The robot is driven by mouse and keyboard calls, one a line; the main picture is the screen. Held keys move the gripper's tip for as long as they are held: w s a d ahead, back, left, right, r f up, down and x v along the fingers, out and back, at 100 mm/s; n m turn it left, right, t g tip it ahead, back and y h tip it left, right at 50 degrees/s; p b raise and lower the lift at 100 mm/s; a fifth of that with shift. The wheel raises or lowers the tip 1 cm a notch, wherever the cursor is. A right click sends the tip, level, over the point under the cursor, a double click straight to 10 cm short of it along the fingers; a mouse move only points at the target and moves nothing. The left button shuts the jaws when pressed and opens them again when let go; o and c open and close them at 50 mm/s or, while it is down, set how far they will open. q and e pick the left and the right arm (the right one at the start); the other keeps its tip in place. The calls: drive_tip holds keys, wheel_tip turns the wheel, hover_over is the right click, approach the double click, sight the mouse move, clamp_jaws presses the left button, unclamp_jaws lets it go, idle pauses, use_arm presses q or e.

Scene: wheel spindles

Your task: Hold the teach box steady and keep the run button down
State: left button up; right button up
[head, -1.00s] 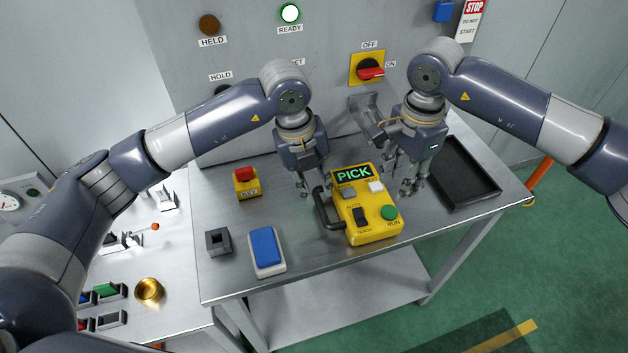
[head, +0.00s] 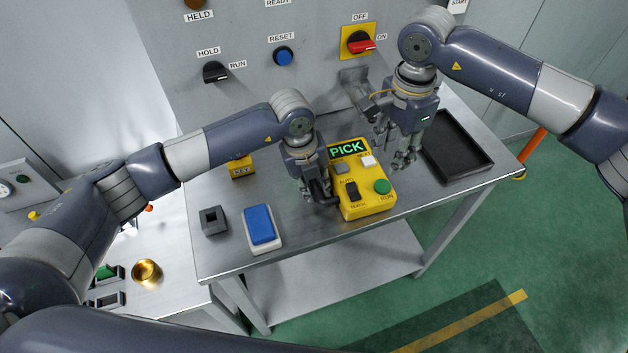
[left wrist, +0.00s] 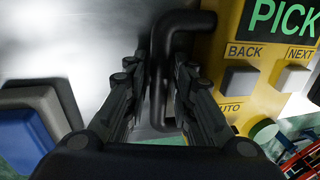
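The yellow teach box (head: 362,208) lies on the metal table, its screen reading PICK. The green run button (head: 382,186) is on its lower right and nothing touches it. My left gripper (head: 322,197) is down at the box's left side. In the left wrist view its fingers stand on either side of the black handle (left wrist: 162,75), with a small gap still showing, so it looks open around the handle. My right gripper (head: 397,158) hangs above the table to the right of the box, fingers apart and empty.
A blue rocker pedal (head: 262,225) and a grey square socket (head: 213,221) are left of the box. A black tray (head: 458,158) lies at the right. The panel behind carries a red switch (head: 360,45) and a bracket (head: 355,85) near my right gripper.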

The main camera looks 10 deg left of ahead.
use_arm(q)
clamp_jaws()
idle(0.3)
idle(0.6)
use_arm(e)
clamp_jaws()
